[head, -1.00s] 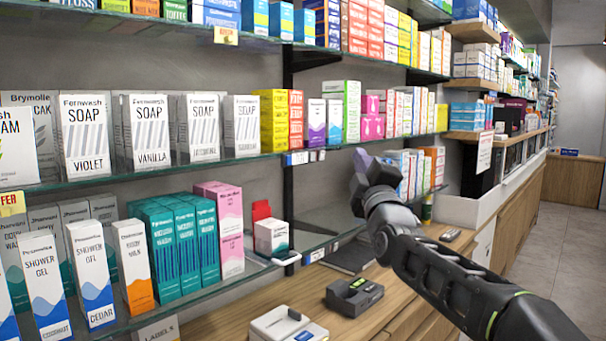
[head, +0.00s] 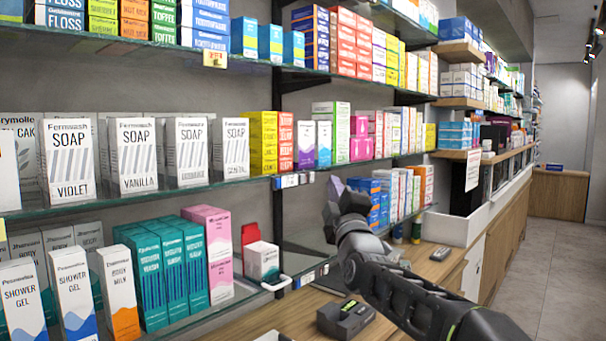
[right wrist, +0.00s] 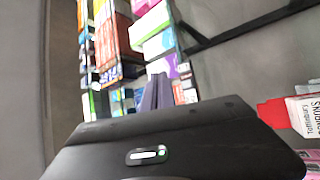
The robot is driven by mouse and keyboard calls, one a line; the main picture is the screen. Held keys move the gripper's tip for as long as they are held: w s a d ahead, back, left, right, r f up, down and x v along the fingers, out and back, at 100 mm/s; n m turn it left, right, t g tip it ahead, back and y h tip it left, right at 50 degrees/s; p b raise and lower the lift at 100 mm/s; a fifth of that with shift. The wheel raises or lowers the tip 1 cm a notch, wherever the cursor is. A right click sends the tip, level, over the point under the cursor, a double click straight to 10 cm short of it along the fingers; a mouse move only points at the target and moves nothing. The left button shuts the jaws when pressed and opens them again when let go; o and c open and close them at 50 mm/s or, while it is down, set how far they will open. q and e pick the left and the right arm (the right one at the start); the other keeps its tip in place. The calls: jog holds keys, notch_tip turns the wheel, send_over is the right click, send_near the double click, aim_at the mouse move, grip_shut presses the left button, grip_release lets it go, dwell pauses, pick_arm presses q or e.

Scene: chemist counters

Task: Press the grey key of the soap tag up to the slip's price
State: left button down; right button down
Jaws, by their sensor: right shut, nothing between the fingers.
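A row of white soap boxes (head: 137,157) stands on the middle glass shelf in the head view. Small tags (head: 291,181) sit on that shelf's front edge, right of the soap. Their digits and keys are too small to read, and I cannot tell which one is the soap tag. I cannot pick out the price slip for certain. My right gripper (head: 334,187) is shut and empty, in front of the shelves and right of these tags. Its closed fingers (right wrist: 155,92) show in the right wrist view, pointing towards blurred boxes. My left gripper is not in view.
A dark device (head: 345,318) lies on the wooden counter below my right arm. A white box (head: 262,261) stands on the lower shelf. A white notice (head: 473,169) hangs farther back. The aisle floor (head: 545,260) at right is clear.

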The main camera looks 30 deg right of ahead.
aim_at(301, 179)
jog(key=shift+w+a+p, duration=0.25)
jog(key=shift+w+p, duration=0.2)
jog(key=shift+w, duration=0.45)
jog(key=shift+w+a+p, duration=0.3)
jog(key=shift+w+p, duration=0.1)
jog(key=shift+w, duration=0.45)
jog(key=shift+w+a+p, duration=0.25)
jog(key=shift+w+p, duration=0.2)
jog(key=shift+w, duration=0.45)
jog(key=shift+w, duration=0.15)
jog(key=shift+w+a, duration=0.1)
jog(key=shift+w, duration=0.15)
jog(key=shift+w+a+p, duration=0.15)
jog(key=shift+w+p, duration=0.2)
jog(key=shift+w, duration=0.1)
dwell(0.6)
jog(key=shift+s, duration=0.1)
jog(key=shift+s+d+b, duration=0.25)
jog(key=shift+s+b, duration=0.45)
jog(key=shift+s, duration=0.05)
